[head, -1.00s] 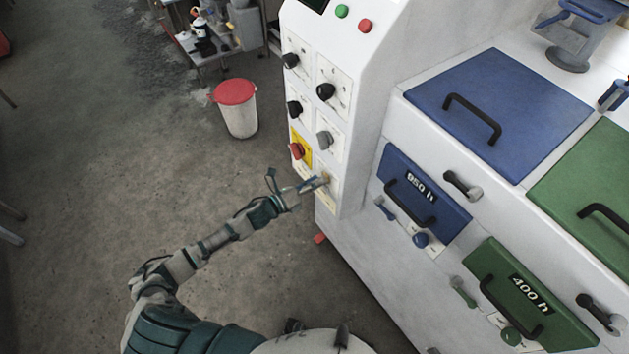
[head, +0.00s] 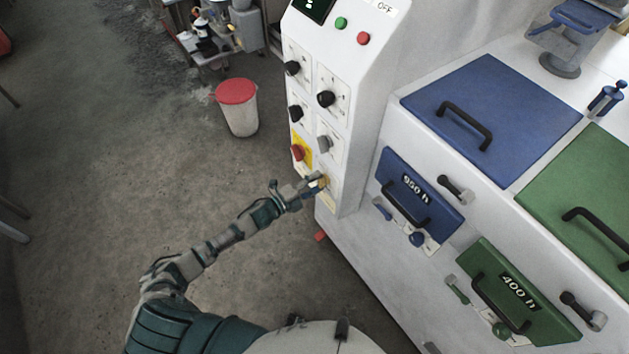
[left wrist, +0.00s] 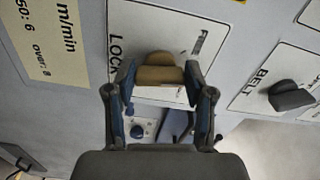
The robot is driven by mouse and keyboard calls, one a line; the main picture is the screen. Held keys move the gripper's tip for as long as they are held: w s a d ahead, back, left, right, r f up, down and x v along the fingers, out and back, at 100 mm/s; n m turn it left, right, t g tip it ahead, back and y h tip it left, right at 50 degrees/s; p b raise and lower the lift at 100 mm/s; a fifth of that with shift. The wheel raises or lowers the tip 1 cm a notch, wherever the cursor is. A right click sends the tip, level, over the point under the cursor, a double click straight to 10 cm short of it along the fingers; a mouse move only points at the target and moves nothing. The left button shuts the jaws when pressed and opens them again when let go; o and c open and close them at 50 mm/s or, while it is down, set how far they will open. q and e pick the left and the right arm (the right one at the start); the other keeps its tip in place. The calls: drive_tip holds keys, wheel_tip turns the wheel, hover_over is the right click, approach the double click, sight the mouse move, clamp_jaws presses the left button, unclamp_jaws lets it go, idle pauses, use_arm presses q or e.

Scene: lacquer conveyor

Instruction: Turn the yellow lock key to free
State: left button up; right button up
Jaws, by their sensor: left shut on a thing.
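The yellow lock key (left wrist: 158,72) is a tan-yellow knob on a white plate marked LOCK (left wrist: 150,30) in the left wrist view. In the head view the key (head: 323,182) sits low on the control panel, partly hidden by my gripper. My left gripper (left wrist: 158,82) has a finger on each side of the key and is shut on it. It also shows in the head view (head: 316,186), at the panel's lower end. The word at the slot end of the plate is too small to read. My right gripper is not in view.
A red knob on a yellow plate (head: 298,153) and a grey knob (head: 324,143) sit just above the key. The BELT knob (left wrist: 291,95) is to the right in the wrist view. A red-lidded bin (head: 238,108) stands on the floor behind.

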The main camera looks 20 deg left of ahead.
use_arm(q)
drive_tip(key=n, duration=0.1)
drive_tip(key=n+p, duration=0.1)
drive_tip(key=n, duration=0.2)
drive_tip(key=shift+s+d+f+n, duration=0.15)
drive_tip(key=shift+f+n, duration=0.15)
drive_tip(key=shift+o, duration=0.2)
drive_tip(key=n+p, duration=0.1)
drive_tip(key=n, duration=0.3)
drive_tip(key=shift+f, duration=0.15)
idle(0.7)
drive_tip(key=o, duration=1.1)
drive_tip(key=shift+o, duration=0.2)
drive_tip(key=v, duration=1.1)
drive_tip(key=shift+s+a, duration=0.2)
drive_tip(key=shift+a, duration=0.2)
